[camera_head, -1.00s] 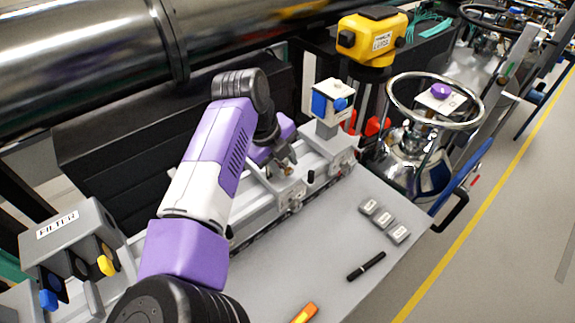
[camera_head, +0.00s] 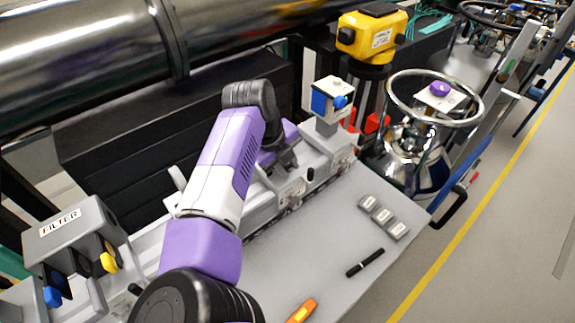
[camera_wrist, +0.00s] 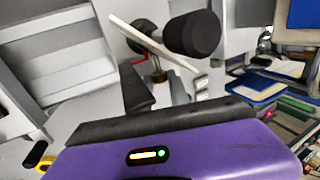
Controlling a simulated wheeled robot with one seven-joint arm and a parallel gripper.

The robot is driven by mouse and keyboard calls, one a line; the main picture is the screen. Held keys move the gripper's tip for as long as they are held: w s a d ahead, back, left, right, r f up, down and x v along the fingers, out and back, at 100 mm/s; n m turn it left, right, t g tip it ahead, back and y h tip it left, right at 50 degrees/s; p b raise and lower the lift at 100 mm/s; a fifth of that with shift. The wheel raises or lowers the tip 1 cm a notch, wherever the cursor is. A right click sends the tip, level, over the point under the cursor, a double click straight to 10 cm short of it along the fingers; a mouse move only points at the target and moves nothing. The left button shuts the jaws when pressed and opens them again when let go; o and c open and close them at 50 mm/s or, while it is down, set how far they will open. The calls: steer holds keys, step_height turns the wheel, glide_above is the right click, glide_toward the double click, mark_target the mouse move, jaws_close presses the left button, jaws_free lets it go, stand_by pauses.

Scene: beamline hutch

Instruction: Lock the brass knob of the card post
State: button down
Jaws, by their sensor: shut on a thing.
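My gripper (camera_head: 290,167) reaches down to the rail at the back of the bench. In the wrist view its dark fingers (camera_wrist: 157,88) are closed around a small brass knob (camera_wrist: 157,75), only partly visible between them. A thin pale plate (camera_wrist: 150,43), which may be the card of the post, slants just beyond the knob. A black round knob (camera_wrist: 192,33) stands beside this plate. In the head view the brass knob is hidden by my gripper, and I cannot tell how far it is turned.
A grey FILTER box (camera_head: 75,240) stands at left and a blue-and-white block (camera_head: 329,100) at the rail's right end. Several small grey blocks (camera_head: 383,216), a black pen (camera_head: 365,263) and an orange tool (camera_head: 301,311) lie on the bench (camera_head: 330,235). The bench's middle is clear.

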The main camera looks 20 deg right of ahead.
steer(key=shift+r, duration=0.1)
steer(key=y, duration=0.1)
steer(key=g+y+p, duration=0.1)
steer(key=y, duration=0.1)
steer(key=shift+w+d+r, duration=0.1)
steer(key=shift+w+d, duration=0.1)
steer(key=shift+d, duration=0.2)
steer(key=y, duration=0.2)
steer(key=g+y+b, duration=0.1)
steer(key=y, duration=0.2)
steer(key=shift+w+d+g+b, duration=0.15)
steer(key=shift+d+g+b, duration=0.15)
steer(key=shift+d, duration=0.1)
steer(key=shift+y, duration=0.3)
steer(key=c, duration=1.5)
jaws_free()
steer(key=shift+f, duration=0.2)
steer(key=b+v, duration=0.2)
steer(key=v, duration=0.6)
